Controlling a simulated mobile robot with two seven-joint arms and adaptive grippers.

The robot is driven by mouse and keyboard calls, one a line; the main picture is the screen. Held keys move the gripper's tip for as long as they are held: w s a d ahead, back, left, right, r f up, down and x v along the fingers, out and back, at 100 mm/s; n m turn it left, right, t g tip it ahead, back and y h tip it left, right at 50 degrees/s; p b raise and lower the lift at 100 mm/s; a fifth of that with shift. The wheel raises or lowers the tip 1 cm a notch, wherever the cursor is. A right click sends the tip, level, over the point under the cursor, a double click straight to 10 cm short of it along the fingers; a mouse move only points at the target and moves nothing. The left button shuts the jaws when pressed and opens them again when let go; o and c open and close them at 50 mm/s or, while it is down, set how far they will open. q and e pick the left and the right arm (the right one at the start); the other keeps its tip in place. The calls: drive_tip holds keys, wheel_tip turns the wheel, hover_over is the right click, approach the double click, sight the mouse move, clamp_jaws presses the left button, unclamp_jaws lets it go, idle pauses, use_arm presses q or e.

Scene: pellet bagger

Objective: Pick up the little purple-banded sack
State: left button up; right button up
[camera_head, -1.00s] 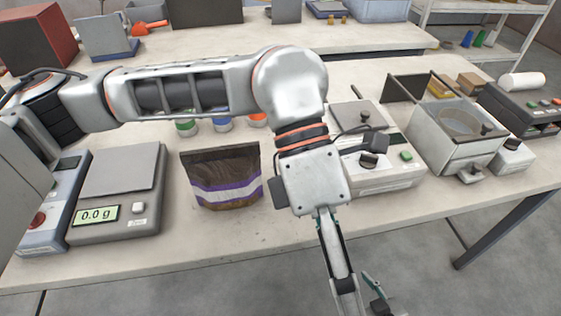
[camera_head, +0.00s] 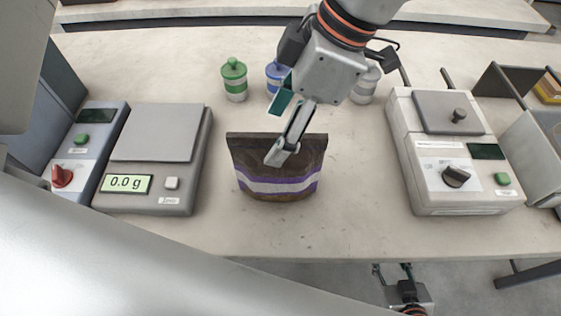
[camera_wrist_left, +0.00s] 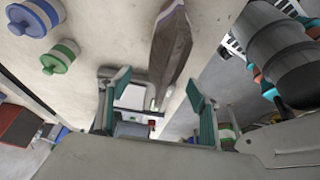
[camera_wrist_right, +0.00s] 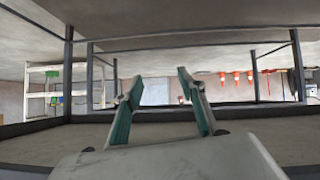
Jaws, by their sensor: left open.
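The little purple-banded sack (camera_head: 277,187) is dark brown with a white and purple band. It stands upright on the bench between two machines. My left gripper (camera_head: 279,132) is open at the sack's top; one finger shows in front of its upper face. In the left wrist view the sack (camera_wrist_left: 171,50) appears edge-on, ahead of the gap between the open fingers (camera_wrist_left: 151,84). I cannot tell whether they touch it. My right gripper (camera_head: 392,268) is low beyond the bench's front edge. Its fingers are apart and empty in the right wrist view (camera_wrist_right: 158,82).
A scale (camera_head: 158,135) reading 0.0 g stands left of the sack. A grey machine with a black knob (camera_head: 456,177) stands to the right. Green (camera_head: 234,78) and blue (camera_head: 277,72) lidded jars stand behind. The bench in front of the sack is clear.

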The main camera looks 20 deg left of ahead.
sight(267, 152)
use_arm(q)
drive_tip(key=x, duration=0.6)
drive_tip(key=shift+s+d+f, duration=0.15)
drive_tip(key=shift+s+f, duration=0.2)
drive_tip(key=shift+s, duration=0.05)
drive_tip(key=c, duration=1.7)
drive_tip(key=shift+o, duration=0.2)
drive_tip(key=shift+r, duration=0.1)
